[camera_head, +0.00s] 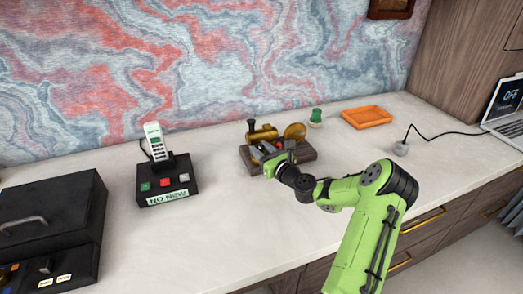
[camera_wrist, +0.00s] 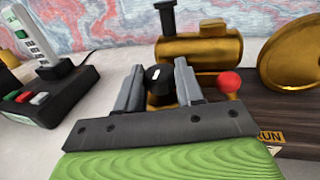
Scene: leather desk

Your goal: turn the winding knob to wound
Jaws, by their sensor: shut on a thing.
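A brass model engine (camera_head: 262,133) with a wheel stands on a dark wooden base (camera_head: 306,152) on the desk. In the wrist view its brass boiler (camera_wrist: 205,50) fills the upper middle, with the large brass wheel (camera_wrist: 292,58) at right. A black round knob (camera_wrist: 157,73) with a white mark sits at the engine's near side. My gripper (camera_wrist: 159,82) has one finger on each side of this knob and is shut on it. In the head view my gripper (camera_head: 275,158) reaches the engine's front and hides the knob.
A red ball (camera_wrist: 229,82) stands just right of my fingers, above a yellow "RUN" label (camera_wrist: 268,137). A cordless phone on a black base (camera_head: 167,180) stands left. A green object (camera_head: 315,117) and orange tray (camera_head: 366,117) lie behind right.

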